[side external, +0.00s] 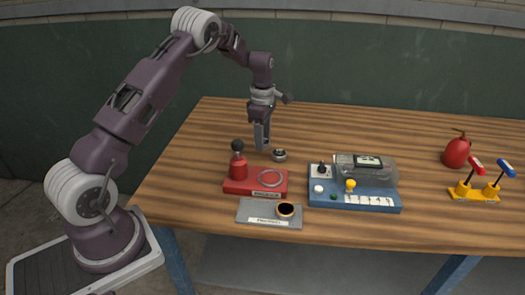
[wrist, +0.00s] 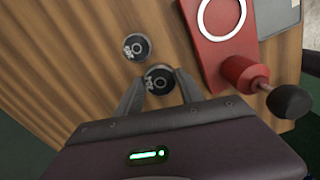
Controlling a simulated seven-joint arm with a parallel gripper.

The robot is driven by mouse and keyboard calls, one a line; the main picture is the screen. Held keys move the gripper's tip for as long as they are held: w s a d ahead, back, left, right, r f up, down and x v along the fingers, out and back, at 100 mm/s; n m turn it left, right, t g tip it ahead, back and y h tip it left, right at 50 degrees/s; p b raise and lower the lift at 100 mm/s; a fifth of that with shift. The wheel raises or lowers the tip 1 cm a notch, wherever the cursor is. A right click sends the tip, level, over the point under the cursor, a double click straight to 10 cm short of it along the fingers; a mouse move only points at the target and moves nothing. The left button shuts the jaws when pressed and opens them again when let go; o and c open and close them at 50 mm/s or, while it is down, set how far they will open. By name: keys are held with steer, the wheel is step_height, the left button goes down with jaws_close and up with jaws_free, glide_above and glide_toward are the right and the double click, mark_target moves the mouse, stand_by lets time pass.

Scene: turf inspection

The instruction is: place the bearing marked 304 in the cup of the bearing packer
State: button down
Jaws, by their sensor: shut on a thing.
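My gripper (side external: 262,146) points down at the table left of a small dark bearing with a grey rim (side external: 279,155). In the wrist view, my gripper (wrist: 160,88) is shut on a round dark bearing (wrist: 158,76) with a pale mark; the other bearing (wrist: 136,46) lies just beyond it. Both marks are too small to read surely, so I cannot tell which is 304. The held bearing is not clear in the side view. The red device (side external: 242,187), apparently the bearing packer, has a pale ring on its base and a black-knobbed red post; it also shows in the wrist view (wrist: 215,65).
A grey plate (side external: 255,212) with a dark round dish (side external: 286,210) lies in front of the red device. A blue-based unit (side external: 340,200) with a clear cover stands to its right. A red canister (side external: 456,152) and a yellow lever stand (side external: 475,193) are far right. The back is clear.

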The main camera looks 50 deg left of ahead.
mark_target(271, 178)
steer(key=r, duration=0.2)
steer(key=d+r, duration=0.1)
steer(key=r, duration=0.2)
steer(key=shift+s+d, duration=0.2)
steer(key=s+d+r+n, duration=0.3)
steer(key=s+d+n, duration=0.15)
steer(key=d, duration=0.45)
steer(key=f, duration=0.6)
steer(key=s+f, duration=0.1)
steer(key=f, duration=0.2)
steer(key=shift+d+f, duration=0.2)
steer(key=shift+d, duration=0.2)
steer(key=shift+f, duration=0.35)
steer(key=c, duration=0.7)
jaws_free()
steer(key=shift+f, duration=0.1)
steer(key=shift+c, duration=0.2)
steer(key=shift+w, duration=0.1)
